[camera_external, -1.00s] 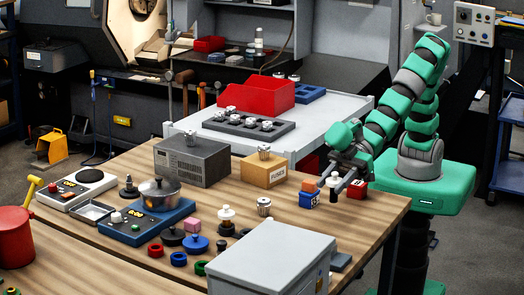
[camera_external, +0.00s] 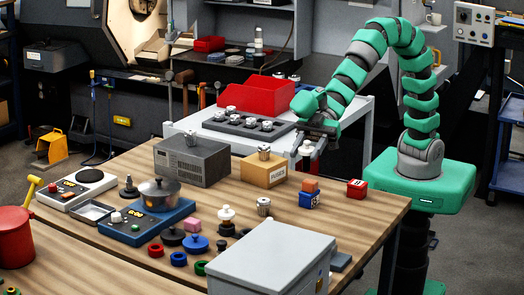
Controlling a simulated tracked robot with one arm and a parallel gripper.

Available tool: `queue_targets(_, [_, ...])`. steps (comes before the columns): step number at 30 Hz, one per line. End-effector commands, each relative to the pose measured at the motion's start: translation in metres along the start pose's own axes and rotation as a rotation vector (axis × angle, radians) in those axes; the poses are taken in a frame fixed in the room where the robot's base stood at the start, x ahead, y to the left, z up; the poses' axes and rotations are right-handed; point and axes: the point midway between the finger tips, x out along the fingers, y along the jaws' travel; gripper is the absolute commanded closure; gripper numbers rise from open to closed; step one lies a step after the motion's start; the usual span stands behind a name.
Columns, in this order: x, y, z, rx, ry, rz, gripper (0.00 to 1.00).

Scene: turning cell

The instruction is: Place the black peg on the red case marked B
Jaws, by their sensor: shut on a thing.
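My gripper (camera_external: 314,131) is raised over the right end of the wooden table, near the pale side table. It is shut on a small piece (camera_external: 306,150) with a pale top and a darker lower part, hanging below the jaws. The jaws hide part of it, and I cannot tell whether it is the black peg. A small red case (camera_external: 357,189) with a pale mark sits on the table's right side, lower and to the right of my gripper. The mark is too small to read surely. Its top looks bare.
A tan box (camera_external: 264,173) and a grey box (camera_external: 192,162) stand to the left. A large grey case (camera_external: 270,258) fills the front. Table around the red case is clear.

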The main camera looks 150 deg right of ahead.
Motion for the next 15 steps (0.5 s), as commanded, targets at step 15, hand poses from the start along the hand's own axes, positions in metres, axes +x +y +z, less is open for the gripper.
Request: queue_targets(15, [-0.015, 0.016, 0.008, -0.052, -0.002, -0.116, 0.88])
